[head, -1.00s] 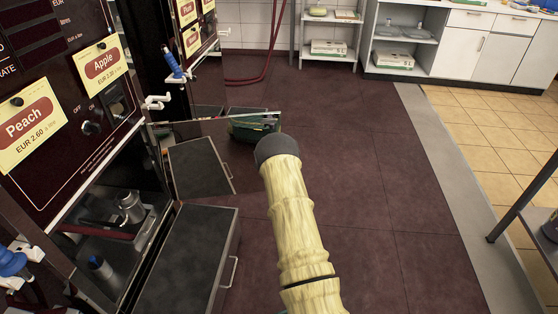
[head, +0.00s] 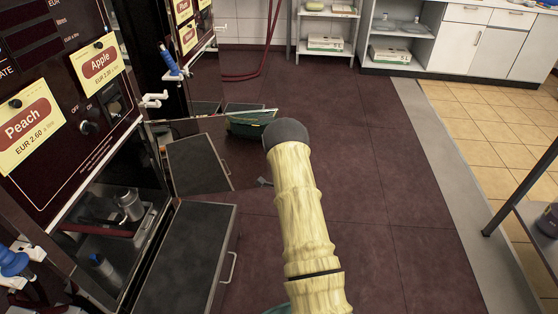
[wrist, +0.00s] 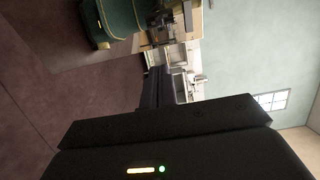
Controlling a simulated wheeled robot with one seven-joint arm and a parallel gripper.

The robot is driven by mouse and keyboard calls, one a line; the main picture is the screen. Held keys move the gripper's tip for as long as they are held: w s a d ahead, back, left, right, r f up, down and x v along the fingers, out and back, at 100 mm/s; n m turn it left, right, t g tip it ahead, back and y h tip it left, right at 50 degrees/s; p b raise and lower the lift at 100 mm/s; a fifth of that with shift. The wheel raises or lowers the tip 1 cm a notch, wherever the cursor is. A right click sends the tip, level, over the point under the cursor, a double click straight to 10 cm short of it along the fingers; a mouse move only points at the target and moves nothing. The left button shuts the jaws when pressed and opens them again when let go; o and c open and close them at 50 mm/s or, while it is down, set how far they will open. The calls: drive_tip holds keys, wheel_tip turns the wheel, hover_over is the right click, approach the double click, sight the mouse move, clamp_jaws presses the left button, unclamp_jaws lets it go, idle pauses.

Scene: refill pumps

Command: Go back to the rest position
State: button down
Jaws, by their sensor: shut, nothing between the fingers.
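My arm (head: 305,215), pale and wood-like with a dark rounded joint, reaches up from the bottom middle of the head view over the open floor. A small dark grey tip (head: 265,182) shows left of the arm; I cannot tell whether it is part of my gripper. In the wrist view my gripper (wrist: 158,88) shows as a dark shape above its black housing, which has a lit yellow bar and a green light. It is shut and empty. It seems clear of the surrounding things.
The pump cabinet (head: 75,100) with Peach and Apple signs stands at left. Dark drawers (head: 185,262) jut out below it. A green crate (head: 250,124) lies beyond my arm. White shelves (head: 327,28) stand at the back. A table leg (head: 515,195) is at right. The middle floor is clear.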

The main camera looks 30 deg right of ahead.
drive_tip(key=s+a+r+n+g+y, duration=0.25)
drive_tip(key=a+r+n, duration=0.2)
drive_tip(key=a, duration=0.25)
drive_tip(key=s+a+r+n+g+y, duration=0.2)
drive_tip(key=s+a+r+n+g, duration=0.2)
drive_tip(key=a+n, duration=0.25)
drive_tip(key=s+a+r+n+g+y, duration=0.1)
drive_tip(key=s+a+r+n+g, duration=0.2)
drive_tip(key=s, duration=0.5)
drive_tip(key=s+a+n+g, duration=0.2)
drive_tip(key=s+a+n, duration=0.25)
drive_tip(key=s, duration=0.35)
drive_tip(key=s+a+r+n+g+y, duration=0.1)
drive_tip(key=s+a+r+n+g, duration=0.2)
drive_tip(key=s, duration=0.5)
drive_tip(key=w+p+v, duration=0.2)
drive_tip(key=p+v, duration=1)
drive_tip(key=p, duration=0.1)
drive_tip(key=w+a+r+p+v, duration=0.1)
drive_tip(key=w+p+v, duration=0.2)
drive_tip(key=p+v, duration=0.9)
drive_tip(key=shift+s+a+r+n+p, duration=0.25)
drive_tip(key=shift+r+n+p, duration=0.1)
drive_tip(key=shift+p, duration=0.25)
